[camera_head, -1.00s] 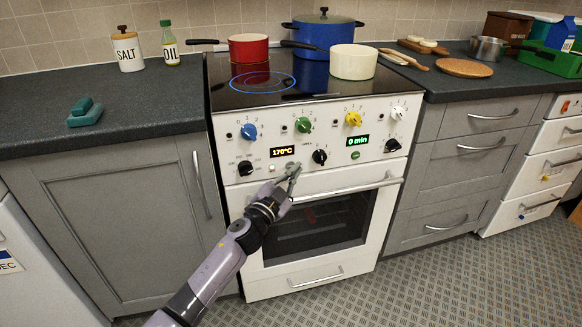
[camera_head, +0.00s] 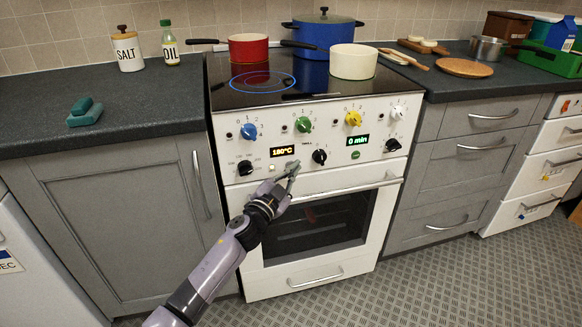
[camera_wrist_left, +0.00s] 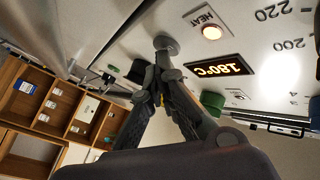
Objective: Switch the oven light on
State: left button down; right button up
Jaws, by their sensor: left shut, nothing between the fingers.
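The white oven (camera_head: 318,181) stands in the middle of the head view, its front panel carrying knobs and two displays. Its window (camera_head: 325,228) looks dark. My left gripper (camera_head: 292,168) is shut and empty, its tips at a round grey control below the temperature display (camera_head: 283,150), which reads 180°C. In the left wrist view the shut fingertips (camera_wrist_left: 166,68) are at that grey control (camera_wrist_left: 165,43), which they partly hide in the head view. I cannot tell whether it is pressed. The heat lamp (camera_wrist_left: 212,32) glows orange beside it. My right gripper is out of view.
A black dial (camera_head: 245,168) is left of my gripper and a black knob (camera_head: 319,156) to its right. The oven door handle (camera_head: 350,188) runs just below. A red pan (camera_head: 248,48), blue pot (camera_head: 325,38) and cream pot (camera_head: 353,62) stand on the hob.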

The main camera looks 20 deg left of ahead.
pick_arm(q)
jog(key=shift+w+a, duration=0.1)
dwell(0.7)
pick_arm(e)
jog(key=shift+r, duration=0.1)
pick_arm(q)
jog(key=shift+s+d+p, duration=0.3)
jog(key=shift+s+d, duration=0.05)
jog(key=shift+s, duration=0.15)
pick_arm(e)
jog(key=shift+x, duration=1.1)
